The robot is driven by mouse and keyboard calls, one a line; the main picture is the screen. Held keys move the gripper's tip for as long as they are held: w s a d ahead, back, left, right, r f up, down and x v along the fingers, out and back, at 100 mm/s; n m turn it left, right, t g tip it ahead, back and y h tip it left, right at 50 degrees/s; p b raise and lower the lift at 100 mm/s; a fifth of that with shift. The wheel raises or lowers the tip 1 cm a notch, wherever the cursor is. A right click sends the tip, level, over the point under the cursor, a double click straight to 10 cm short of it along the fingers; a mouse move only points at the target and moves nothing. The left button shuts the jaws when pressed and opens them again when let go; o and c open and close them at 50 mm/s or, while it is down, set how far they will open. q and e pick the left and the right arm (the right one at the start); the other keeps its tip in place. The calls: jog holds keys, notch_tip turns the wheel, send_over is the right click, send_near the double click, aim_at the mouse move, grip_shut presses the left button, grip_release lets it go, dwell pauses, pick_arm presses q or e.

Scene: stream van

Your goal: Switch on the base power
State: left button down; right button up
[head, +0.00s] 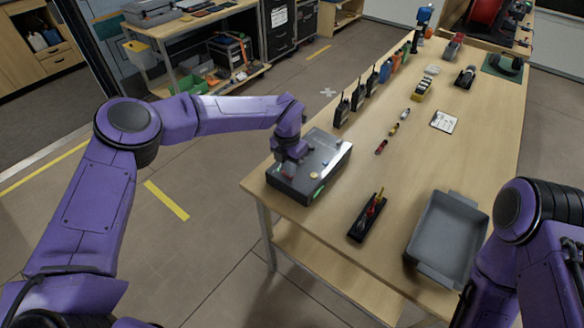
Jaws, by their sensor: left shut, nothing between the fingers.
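The base (328,153) is a dark grey box at the near left corner of the wooden table. Its top carries a small yellow button and a small blue one, and a green light shows on its front edge. My left gripper (287,174) points down at the left part of the box, close to a red spot there. It is shut and holds nothing. I cannot tell whether its fingertips touch the box, and they hide part of the top. My right arm is at the lower right; its gripper is out of view.
Several black radios (342,110) stand along the table's left edge behind the box. A black holder (367,217) with red and yellow pens and a grey tray (446,232) are at the front. A white card (444,121) lies farther back.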

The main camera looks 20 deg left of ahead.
aim_at(283, 172)
pick_arm(q)
jog(key=shift+w+a, duration=0.2)
jog(key=shift+a, duration=0.35)
jog(key=shift+d+r, duration=0.1)
jog(key=r+p, duration=0.2)
jog(key=r, duration=0.1)
jog(key=r+p, duration=0.1)
jog(key=shift+w+a+r, duration=0.15)
jog(key=shift+a+r, duration=0.1)
jog(key=shift+a, duration=0.05)
jog(key=shift+w+a+r+b, duration=0.15)
jog(key=shift+r+b, duration=0.3)
jog(key=shift+b, duration=0.35)
notch_tip(283, 172, up, 8)
jog(key=b, duration=0.2)
jog(key=shift+a+r, duration=0.15)
jog(key=shift+a, duration=0.25)
